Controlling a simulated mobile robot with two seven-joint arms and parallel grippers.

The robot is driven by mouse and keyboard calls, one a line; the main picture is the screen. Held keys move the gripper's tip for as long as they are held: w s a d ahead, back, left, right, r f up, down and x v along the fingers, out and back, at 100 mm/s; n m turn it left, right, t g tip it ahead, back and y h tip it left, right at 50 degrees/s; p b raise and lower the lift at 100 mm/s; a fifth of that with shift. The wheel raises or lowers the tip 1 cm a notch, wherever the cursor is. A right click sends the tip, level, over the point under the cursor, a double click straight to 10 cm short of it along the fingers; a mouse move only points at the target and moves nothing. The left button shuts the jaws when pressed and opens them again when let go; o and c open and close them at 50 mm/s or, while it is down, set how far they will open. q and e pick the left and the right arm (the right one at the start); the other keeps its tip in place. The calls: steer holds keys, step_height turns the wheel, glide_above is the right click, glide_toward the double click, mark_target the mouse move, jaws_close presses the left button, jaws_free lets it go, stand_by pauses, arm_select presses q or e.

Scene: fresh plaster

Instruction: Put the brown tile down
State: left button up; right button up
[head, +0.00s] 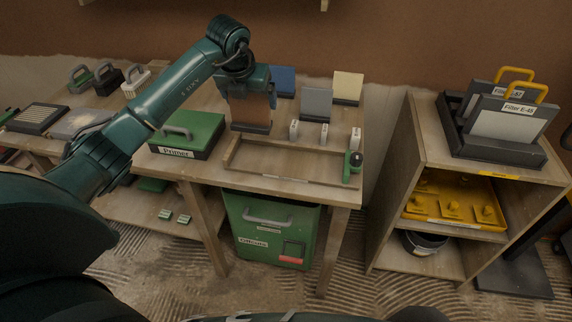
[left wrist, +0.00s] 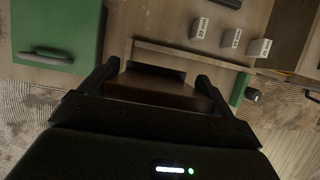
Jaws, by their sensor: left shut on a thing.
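My left gripper (head: 249,92) is over the back middle of the workbench, pointing down, shut on the brown tile (head: 250,111). The tile hangs upright below the jaws. In the left wrist view the brown tile (left wrist: 165,91) lies between the two dark fingers (left wrist: 157,76). A dark stand or strip (head: 250,127) shows right at the tile's lower edge; I cannot tell whether the tile rests in it or hovers just above. My right gripper is not in view.
Blue (head: 283,80), grey (head: 316,102) and cream (head: 347,87) tiles stand upright to the right. Small white labelled blocks (head: 324,131) stand before them. A wooden frame (head: 290,177) lies at the front edge. A green case (head: 187,135) is left of the tile.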

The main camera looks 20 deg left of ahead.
mark_target(252, 117)
arm_select(q)
step_height(252, 117, down, 6)
steer(key=shift+r+p, duration=0.25)
steer(key=shift+p, duration=0.05)
step_height(252, 117, down, 4)
steer(key=shift+r, duration=0.2)
steer(key=shift+f, duration=0.35)
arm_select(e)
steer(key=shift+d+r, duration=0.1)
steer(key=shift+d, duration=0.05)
arm_select(q)
steer(key=shift+f, duration=0.2)
steer(key=o, duration=1)
steer(key=shift+c, duration=0.2)
steer(key=shift+r, duration=0.1)
